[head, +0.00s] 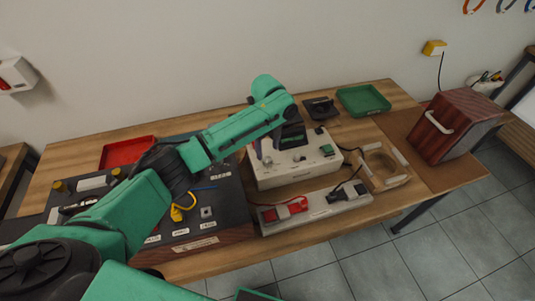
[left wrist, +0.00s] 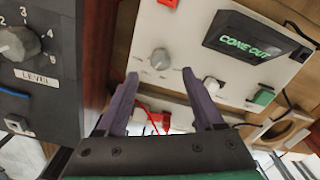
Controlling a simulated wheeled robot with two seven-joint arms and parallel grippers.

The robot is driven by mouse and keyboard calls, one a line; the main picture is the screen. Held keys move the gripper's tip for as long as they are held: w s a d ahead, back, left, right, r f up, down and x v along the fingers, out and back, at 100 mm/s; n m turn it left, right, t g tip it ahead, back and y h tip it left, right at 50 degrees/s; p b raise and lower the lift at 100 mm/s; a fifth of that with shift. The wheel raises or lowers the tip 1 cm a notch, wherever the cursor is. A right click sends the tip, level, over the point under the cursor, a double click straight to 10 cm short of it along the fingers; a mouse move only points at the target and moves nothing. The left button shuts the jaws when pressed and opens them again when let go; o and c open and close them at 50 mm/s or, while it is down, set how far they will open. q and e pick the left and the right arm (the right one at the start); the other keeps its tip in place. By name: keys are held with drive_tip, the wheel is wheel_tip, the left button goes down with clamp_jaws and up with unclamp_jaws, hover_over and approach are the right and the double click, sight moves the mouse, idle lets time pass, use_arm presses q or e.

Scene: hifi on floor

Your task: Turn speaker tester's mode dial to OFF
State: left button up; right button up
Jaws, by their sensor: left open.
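The speaker tester (head: 285,176) is a white box on the table in the head view. Its panel also fills the upper right of the left wrist view (left wrist: 190,25), with a dark display (left wrist: 250,40) reading "CONE OUT" in green. A grey dial (left wrist: 160,59) and a smaller white knob (left wrist: 211,85) sit on the panel; I cannot read any mode labels. My left gripper (head: 267,148) is over the tester's left part. In the wrist view its purple fingers (left wrist: 160,75) are open, empty, with the grey dial just beyond and between their tips. My right gripper is not in view.
A dark panel (head: 222,208) with a LEVEL knob (left wrist: 18,43) stands left of the tester. A strip with red and black clips (head: 318,204) lies in front. A wooden frame (head: 382,164), green tray (head: 363,99) and red-brown cabinet (head: 455,125) stand to the right.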

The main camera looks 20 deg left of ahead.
sight(267, 159)
use_arm(q)
drive_tip(key=f, duration=0.4)
drive_tip(key=shift+w+a+f, duration=0.1)
drive_tip(key=shift+w+f, duration=0.1)
drive_tip(key=shift+f, duration=0.2)
drive_tip(key=shift+s, duration=0.1)
drive_tip(key=shift+f, duration=0.1)
clamp_jaws()
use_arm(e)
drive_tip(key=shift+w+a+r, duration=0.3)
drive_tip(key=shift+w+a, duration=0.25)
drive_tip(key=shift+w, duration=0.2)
